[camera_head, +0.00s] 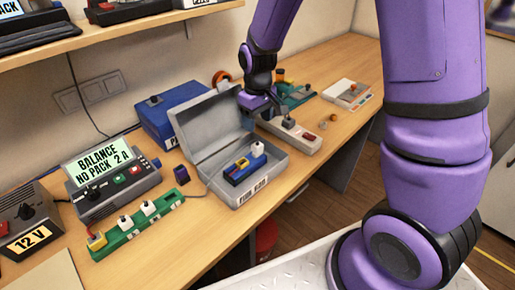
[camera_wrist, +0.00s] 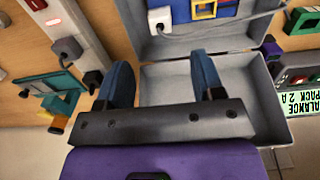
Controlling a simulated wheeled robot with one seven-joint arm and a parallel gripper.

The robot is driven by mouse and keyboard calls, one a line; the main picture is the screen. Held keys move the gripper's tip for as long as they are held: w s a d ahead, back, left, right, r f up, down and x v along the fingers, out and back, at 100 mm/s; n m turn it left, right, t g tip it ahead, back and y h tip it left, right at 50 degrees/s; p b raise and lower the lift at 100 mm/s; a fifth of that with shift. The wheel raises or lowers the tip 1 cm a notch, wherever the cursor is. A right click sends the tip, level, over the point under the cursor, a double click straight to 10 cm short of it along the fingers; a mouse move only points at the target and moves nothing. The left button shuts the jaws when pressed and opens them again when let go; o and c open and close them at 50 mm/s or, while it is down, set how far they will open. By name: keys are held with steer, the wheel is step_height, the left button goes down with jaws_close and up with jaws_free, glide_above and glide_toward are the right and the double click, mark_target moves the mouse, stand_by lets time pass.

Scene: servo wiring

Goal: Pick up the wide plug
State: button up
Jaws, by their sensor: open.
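I cannot tell for sure which plug is the wide one. A white plug (camera_head: 257,149) and a blue block with a yellow part (camera_head: 242,163) are inside the open grey case (camera_head: 265,190). In the wrist view the white plug (camera_wrist: 160,18), with a grey cable, and the blue block (camera_wrist: 228,9) show at the top. A green strip (camera_head: 135,232) carries white plugs (camera_head: 125,222) and a yellow plug (camera_head: 96,240). My gripper (camera_head: 268,108) is above the back right of the case; in the wrist view its blue fingers (camera_wrist: 161,60) are apart with nothing between them.
A grey power strip (camera_head: 303,137) with a dark plug (camera_head: 288,122) lies right of the case. A green board (camera_head: 296,95) is behind it. A charger (camera_head: 115,185) and a 12 V supply (camera_head: 25,225) are at left.

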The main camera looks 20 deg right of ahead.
glide_above(256, 143)
steer(key=f, duration=0.4)
steer(key=shift+s+d+f, duration=0.1)
steer(key=shift+s+f, duration=0.15)
steer(key=shift+s, duration=0.05)
steer(key=shift+w+f, duration=0.15)
steer(key=shift+f, duration=1.25)
steer(key=shift+w+f, duration=0.1)
steer(key=shift+f, duration=1.3)
steer(key=c, duration=1)
steer(key=shift+r, duration=0.2)
